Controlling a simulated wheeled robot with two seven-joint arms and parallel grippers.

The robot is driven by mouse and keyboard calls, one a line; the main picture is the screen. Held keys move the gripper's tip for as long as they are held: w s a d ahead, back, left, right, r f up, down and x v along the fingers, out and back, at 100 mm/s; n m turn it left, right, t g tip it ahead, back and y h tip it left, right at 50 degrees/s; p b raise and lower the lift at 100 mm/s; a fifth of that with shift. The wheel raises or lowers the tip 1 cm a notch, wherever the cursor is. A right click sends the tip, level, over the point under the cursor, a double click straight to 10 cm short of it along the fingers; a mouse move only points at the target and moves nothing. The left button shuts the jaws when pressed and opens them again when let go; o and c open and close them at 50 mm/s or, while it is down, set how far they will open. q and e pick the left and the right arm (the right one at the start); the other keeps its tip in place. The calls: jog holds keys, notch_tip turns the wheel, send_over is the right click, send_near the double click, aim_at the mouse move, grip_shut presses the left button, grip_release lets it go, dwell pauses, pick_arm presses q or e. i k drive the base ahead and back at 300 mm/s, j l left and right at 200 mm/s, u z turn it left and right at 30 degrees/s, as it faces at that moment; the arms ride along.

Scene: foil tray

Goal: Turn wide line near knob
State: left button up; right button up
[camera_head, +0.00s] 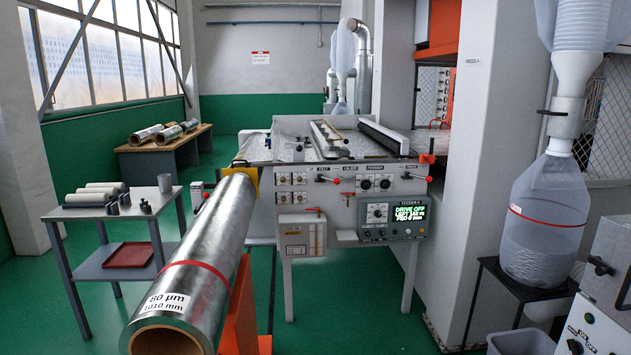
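The feeder machine (330,230) stands in the middle, its grey front panel facing me. Two dark round knobs sit side by side on it, a left one (366,184) and a right one (385,184). Levers with red ball ends show at the panel's middle (336,180) and at its right (428,179). Below, a grey-green control box (392,220) carries a dial (377,212) and a lit display (407,213) whose first line reads "DRIVE OFF". The small panel labels are too small to read surely, and I cannot tell which knob the task names. Neither gripper is in view.
A large foil roll (200,260) with a red band, labelled 80 µm, reaches from the front toward the machine's left side. A small grey side table (125,215) stands left. A clear collecting bag (545,220) and a grey cabinet (605,290) stand right. Green floor is open before the machine.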

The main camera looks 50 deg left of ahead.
aim_at(385, 184)
jog(key=i+j+u, duration=0.2)
jog(key=i+u, duration=1.05)
jog(key=i+j+z, duration=0.1)
jog(key=i, duration=0.25)
jog(key=i+j+z, duration=0.15)
jog(key=i, duration=0.25)
jog(key=i+j+z, duration=0.1)
jog(key=i, duration=0.25)
jog(key=i+j+z, duration=0.3)
jog(key=i+j, duration=0.15)
jog(key=i+j+z, duration=0.1)
jog(key=i+j, duration=0.15)
jog(key=j, duration=0.2)
jog(key=i+j+z, duration=0.15)
jog(key=j, duration=0.2)
jog(key=i+j+z, duration=0.3)
jog(key=j, duration=0.4)
jog(key=i, duration=0.1)
